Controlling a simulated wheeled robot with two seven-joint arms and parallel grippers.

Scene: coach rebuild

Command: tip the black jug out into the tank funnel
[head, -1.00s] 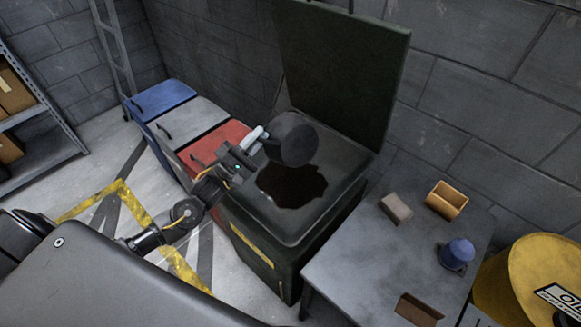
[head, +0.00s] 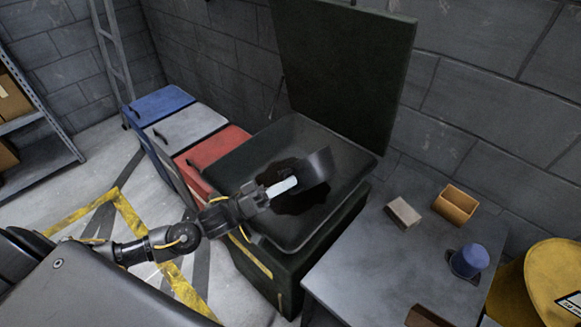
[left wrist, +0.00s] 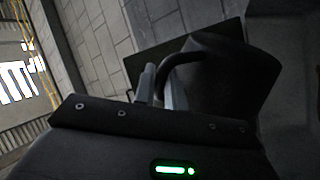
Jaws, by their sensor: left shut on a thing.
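The black jug (head: 319,165) is held tilted over the tank funnel (head: 234,170), a wide dark basin on top of a dark green tank. A dark patch (head: 288,207) lies in the basin, partly behind the jug and my gripper. My left gripper (head: 284,187) is shut on the jug's handle, above the basin. In the left wrist view the jug (left wrist: 232,78) fills the right side, and its curved handle (left wrist: 180,62) runs between the fingers. I cannot see any liquid leaving the jug. My right gripper is not in view.
The tank's raised lid (head: 345,70) stands behind the basin. Blue, grey and red bins (head: 212,150) stand to the left. On the right, a grey table (head: 375,255) carries small boxes and a blue cup-like item (head: 469,261). A yellow drum (head: 545,285) stands beyond it.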

